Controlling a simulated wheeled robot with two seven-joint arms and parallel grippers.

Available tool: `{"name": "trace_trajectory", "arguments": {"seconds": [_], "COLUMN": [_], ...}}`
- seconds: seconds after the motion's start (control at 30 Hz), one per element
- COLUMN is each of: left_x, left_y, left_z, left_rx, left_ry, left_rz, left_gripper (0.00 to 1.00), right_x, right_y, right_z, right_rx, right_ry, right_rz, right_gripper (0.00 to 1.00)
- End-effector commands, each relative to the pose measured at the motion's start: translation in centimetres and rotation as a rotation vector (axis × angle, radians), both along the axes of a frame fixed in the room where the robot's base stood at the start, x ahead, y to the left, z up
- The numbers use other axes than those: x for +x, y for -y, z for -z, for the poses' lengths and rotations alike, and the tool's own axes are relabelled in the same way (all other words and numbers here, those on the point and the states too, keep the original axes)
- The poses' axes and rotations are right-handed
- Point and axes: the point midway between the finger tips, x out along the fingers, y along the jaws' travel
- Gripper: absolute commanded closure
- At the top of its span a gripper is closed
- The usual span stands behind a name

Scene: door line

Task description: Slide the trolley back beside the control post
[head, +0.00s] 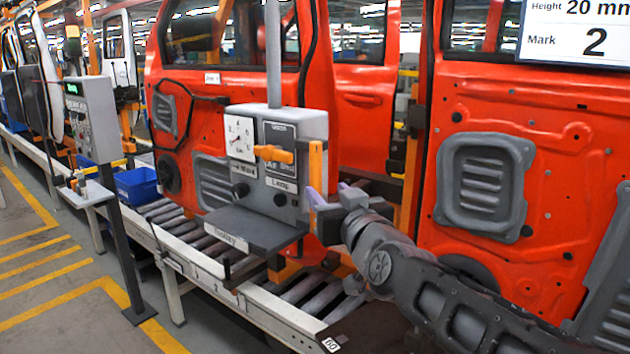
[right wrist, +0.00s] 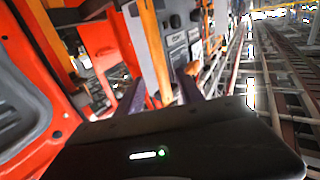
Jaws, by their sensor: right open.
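The trolley (head: 300,125) is a grey box with a dial, an orange clamp lever (head: 274,154) and a front shelf labelled "Trolley" (head: 250,234). It stands at the roller line in front of the red doors. An upright orange bar (head: 317,165) is on its right side. My right gripper (head: 328,195) is open beside this bar. In the right wrist view the bar (right wrist: 153,55) shows between the two fingers (right wrist: 162,90); I cannot tell whether they touch it. The control post (head: 92,120), a grey box with a green display on a dark post, stands at the left. My left gripper is not in view.
The roller conveyor (head: 190,236) with a numbered pale rail runs from front right to back left. A blue bin (head: 137,186) lies behind the control post. Red door panels (head: 510,115) hang behind. The floor at left has yellow stripes (head: 45,270) and is clear.

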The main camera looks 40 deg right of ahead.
Motion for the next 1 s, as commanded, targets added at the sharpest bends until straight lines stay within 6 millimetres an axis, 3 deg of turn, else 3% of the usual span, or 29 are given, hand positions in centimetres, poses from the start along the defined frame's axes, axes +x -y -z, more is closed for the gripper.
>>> {"name": "trace_trajectory", "arguments": {"seconds": [0.6,0.93,1.0], "left_x": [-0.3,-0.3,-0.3], "left_y": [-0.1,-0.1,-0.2], "left_z": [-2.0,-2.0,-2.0], "left_rx": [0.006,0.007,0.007], "left_ry": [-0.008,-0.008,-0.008], "left_rz": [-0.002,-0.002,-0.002], "left_gripper": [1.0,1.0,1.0], "right_x": [7.0,7.4,7.4], "right_y": [2.1,2.2,2.2], "right_z": [-0.1,0.0,0.0], "right_rx": [0.0,0.0,0.0], "right_ry": [-0.001,0.0,-0.001], "right_rz": [-0.001,0.0,0.0], "right_gripper": [0.56,0.56,0.61]}}
